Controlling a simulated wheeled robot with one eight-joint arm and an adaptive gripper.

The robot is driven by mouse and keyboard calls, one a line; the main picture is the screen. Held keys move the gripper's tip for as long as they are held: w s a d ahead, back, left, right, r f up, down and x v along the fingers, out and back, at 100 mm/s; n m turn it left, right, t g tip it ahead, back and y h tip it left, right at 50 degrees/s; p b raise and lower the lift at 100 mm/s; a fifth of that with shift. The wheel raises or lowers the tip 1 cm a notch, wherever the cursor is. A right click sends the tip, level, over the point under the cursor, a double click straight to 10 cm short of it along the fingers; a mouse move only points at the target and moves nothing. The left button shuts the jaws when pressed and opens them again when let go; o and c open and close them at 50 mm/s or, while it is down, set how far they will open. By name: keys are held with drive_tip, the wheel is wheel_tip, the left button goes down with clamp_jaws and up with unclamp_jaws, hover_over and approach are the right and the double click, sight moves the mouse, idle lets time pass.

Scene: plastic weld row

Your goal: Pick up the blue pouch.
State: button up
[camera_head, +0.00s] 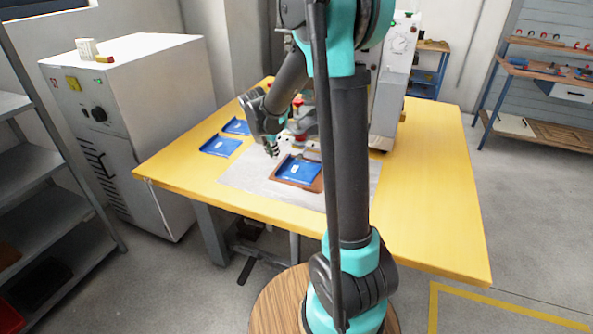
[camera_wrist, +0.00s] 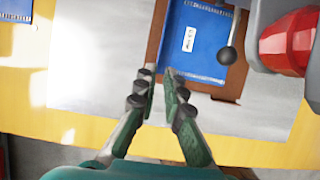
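A blue pouch (camera_head: 297,169) with a small white label lies flat on a brown board (camera_head: 316,184) on the table's grey mat. In the wrist view the same pouch (camera_wrist: 196,42) lies just beyond my fingertips, slightly to the right, with the brown board (camera_wrist: 157,40) around it. My gripper (camera_head: 272,150) is above the mat, to the upper left of this pouch in the head view. In the wrist view my gripper (camera_wrist: 158,74) shows a narrow gap between its fingertips, with nothing held. Two more blue pouches, a nearer one (camera_head: 220,146) and a farther one (camera_head: 237,127), lie at the table's left.
The yellow table (camera_head: 440,190) has free room on its right. A machine (camera_head: 393,85) stands at the back. Its red part (camera_wrist: 288,42) and a ball-ended lever (camera_wrist: 228,55) are close to the pouch's right side. A white cabinet (camera_head: 150,90) stands left.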

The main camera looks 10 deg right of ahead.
drive_tip(key=shift+x, duration=4.8)
drive_tip(key=shift+w, duration=0.15)
clamp_jaws()
drive_tip(key=shift+r, duration=0.25)
